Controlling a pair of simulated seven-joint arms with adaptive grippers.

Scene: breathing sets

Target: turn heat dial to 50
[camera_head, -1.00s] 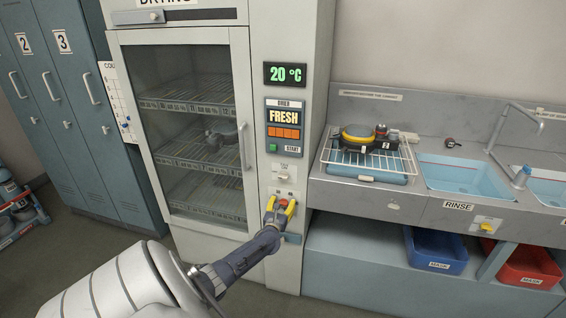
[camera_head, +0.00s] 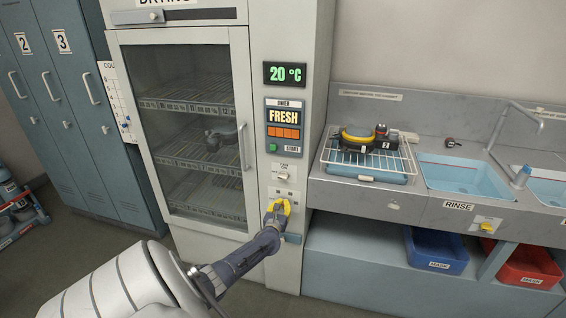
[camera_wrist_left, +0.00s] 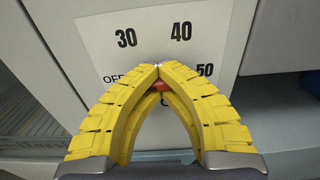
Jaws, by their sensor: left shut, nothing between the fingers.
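My left gripper (camera_head: 278,206) is in front of the drying cabinet's control panel, at the heat dial. In the left wrist view its yellow fingers (camera_wrist_left: 158,68) meet at the tips, shut with nothing between them. A small part of the red heat dial (camera_wrist_left: 161,86) shows behind the fingers; they hide the rest, so its pointer setting cannot be read. The white scale plate (camera_wrist_left: 210,28) around it carries OFF, 30, 40 and 50, with 50 at the right. The temperature display (camera_head: 285,74) reads 20 °C. My right gripper is not in view.
The glass cabinet door (camera_head: 190,130) is closed, left of the panel. A switch (camera_head: 283,178) sits just above my gripper. The steel counter (camera_head: 400,205) with a wire rack (camera_head: 340,157) and sink (camera_head: 462,175) stands at the right. Blue (camera_head: 436,250) and red (camera_head: 530,268) bins are below.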

